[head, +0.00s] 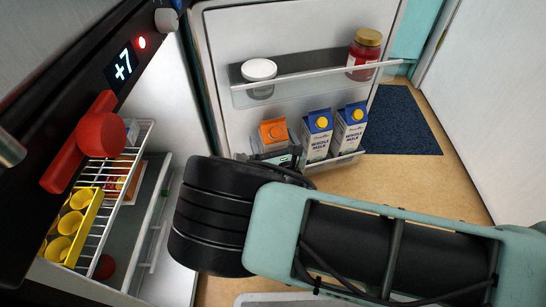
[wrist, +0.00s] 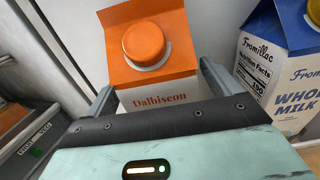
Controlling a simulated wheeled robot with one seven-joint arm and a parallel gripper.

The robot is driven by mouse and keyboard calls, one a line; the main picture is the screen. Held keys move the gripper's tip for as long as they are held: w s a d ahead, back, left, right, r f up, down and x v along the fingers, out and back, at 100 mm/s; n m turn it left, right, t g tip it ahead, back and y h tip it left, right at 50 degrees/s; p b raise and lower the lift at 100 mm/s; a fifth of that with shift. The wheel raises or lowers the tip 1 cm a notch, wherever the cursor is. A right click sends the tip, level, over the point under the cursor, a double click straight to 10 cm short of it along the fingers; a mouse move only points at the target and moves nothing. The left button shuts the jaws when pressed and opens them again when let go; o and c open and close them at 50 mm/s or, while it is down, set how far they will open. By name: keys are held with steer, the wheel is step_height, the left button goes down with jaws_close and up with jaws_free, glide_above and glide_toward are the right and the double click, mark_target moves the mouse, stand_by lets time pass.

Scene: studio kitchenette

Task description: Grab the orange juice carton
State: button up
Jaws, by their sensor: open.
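The orange-topped carton (head: 272,133) stands in the lower shelf of the open fridge door, partly hidden behind my gripper in the head view. In the wrist view the carton (wrist: 150,50) has an orange gable, an orange round cap and a white lower part reading "Dalbiseon". My gripper (wrist: 158,88) is open, with one finger on the left of the carton and one on the right. The right finger looks very close to its side; I cannot tell whether they touch. The carton's lower part is hidden behind my gripper's body.
Two blue-and-white milk cartons (head: 317,135) stand right of the orange one; the nearer (wrist: 285,70) is close to my right finger. The upper door shelf holds a white-lidded jar (head: 259,77) and a red jar (head: 364,54). Fridge shelves (head: 100,205) lie left.

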steer(key=shift+w, duration=0.15)
steer(key=c, duration=1.8)
steer(key=shift+r, duration=0.15)
jaws_close()
